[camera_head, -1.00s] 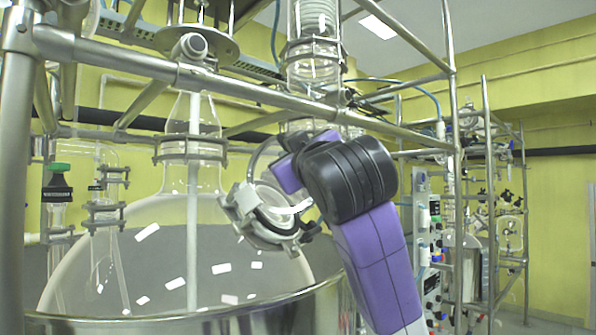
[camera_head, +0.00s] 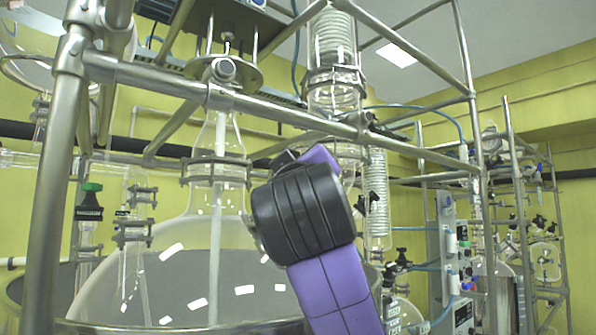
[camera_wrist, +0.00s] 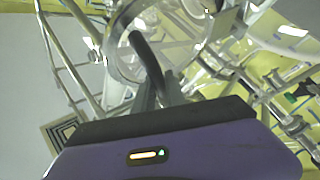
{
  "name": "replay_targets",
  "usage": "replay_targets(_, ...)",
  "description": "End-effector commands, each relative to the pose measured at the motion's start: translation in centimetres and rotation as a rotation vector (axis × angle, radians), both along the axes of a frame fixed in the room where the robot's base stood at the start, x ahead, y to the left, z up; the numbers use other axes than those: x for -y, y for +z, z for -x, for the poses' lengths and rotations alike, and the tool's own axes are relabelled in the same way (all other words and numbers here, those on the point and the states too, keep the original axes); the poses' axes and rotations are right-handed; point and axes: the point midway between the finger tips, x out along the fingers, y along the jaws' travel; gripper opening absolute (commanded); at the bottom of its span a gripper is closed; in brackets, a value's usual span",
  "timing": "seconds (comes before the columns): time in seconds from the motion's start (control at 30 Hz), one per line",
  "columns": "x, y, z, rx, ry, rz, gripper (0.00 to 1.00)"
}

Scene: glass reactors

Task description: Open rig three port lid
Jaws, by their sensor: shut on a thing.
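In the wrist view, my gripper (camera_wrist: 160,92) is shut on a dark curved handle (camera_wrist: 147,58). The handle lies across a round, clear glass port lid with a pale rim (camera_wrist: 112,55), near the top middle. I cannot tell how far the lid stands from its port. In the head view, my black and purple wrist (camera_head: 302,212) stands in front of the large round glass vessel (camera_head: 150,265). It hides my fingers, the handle and the port from that camera.
A steel frame bar (camera_head: 270,107) crosses above my wrist. The vessel's neck (camera_head: 217,140) is clamped left of it. A coiled glass condenser (camera_head: 376,200) stands close on the right. A control panel (camera_head: 450,255) and another rig (camera_head: 520,210) stand farther right.

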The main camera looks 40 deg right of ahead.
Motion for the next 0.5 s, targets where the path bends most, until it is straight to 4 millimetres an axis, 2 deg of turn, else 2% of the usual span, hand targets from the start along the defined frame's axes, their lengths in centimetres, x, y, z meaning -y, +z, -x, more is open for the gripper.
replay_targets(0.17,-0.10,-0.16,-0.18,-0.005,0.004,-0.001,0.00)
replay_targets(0.2,-0.10,-0.16,-0.18,-0.005,0.004,-0.001,0.23)
replay_targets(0.27,-0.09,-0.15,-0.18,-0.004,0.003,0.000,0.35)
replay_targets(0.5,-0.04,-0.09,-0.10,-0.002,0.002,-0.001,0.37)
